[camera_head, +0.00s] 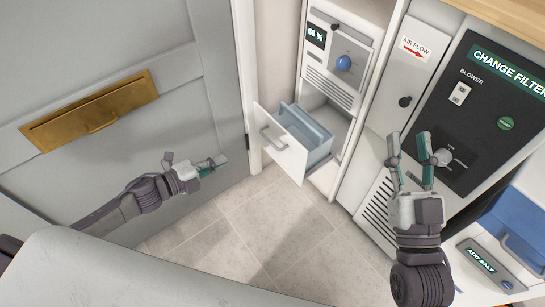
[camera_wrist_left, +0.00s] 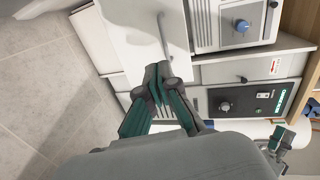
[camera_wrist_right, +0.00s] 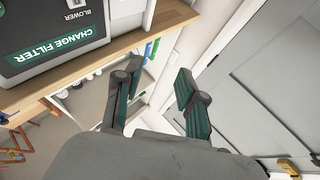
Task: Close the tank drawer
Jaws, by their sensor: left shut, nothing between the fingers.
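The tank drawer (camera_head: 279,145) stands pulled out of the white dehumidifier-like unit (camera_head: 345,55). It has a white front with a bar handle, and a translucent blue tank (camera_head: 308,132) sits in it. My left gripper (camera_head: 217,163) is shut and empty, to the left of the drawer front and apart from it in the head view. In the left wrist view the drawer front (camera_wrist_left: 145,35) and its handle lie beyond the shut fingertips (camera_wrist_left: 157,72). My right gripper (camera_head: 408,145) is open and empty, in front of the black filter panel (camera_head: 470,125). The right wrist view shows its fingers spread (camera_wrist_right: 158,80).
A grey door with a brass mail slot (camera_head: 95,110) is at the left. An air flow panel (camera_head: 412,60) stands right of the drawer unit. A blue bin (camera_head: 515,225) and an "ADD SALT" drawer (camera_head: 490,270) are at lower right. The tiled floor (camera_head: 250,230) is clear.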

